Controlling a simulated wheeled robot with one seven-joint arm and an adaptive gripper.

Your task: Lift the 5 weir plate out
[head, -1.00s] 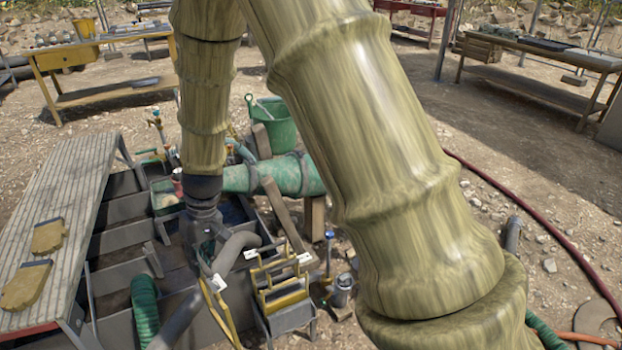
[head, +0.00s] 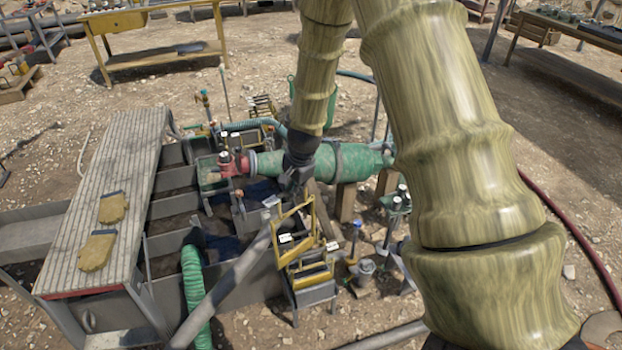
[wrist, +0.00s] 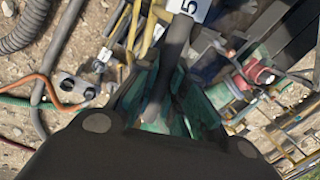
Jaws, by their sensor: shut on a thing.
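The 5 weir plate shows in the wrist view by its white tag marked 5 (wrist: 190,8), at the top edge. A dark bar (wrist: 168,75) runs from the tag down between my fingers. My gripper (wrist: 165,112) is shut on that bar, which seems to be the plate's handle. In the head view my gripper (head: 285,194) is at the top of a tall yellow frame (head: 278,240), above the rack of yellow-handled plates (head: 312,278). The lower part of the held plate cannot be made out.
The grey tank with its bays (head: 168,205) lies to the left, beside a slatted walkway (head: 130,170) with yellow gloves (head: 97,250) on it. A green pipe (head: 345,162) on wooden posts stands behind my gripper. A grey pipe (head: 225,285) slants across in front.

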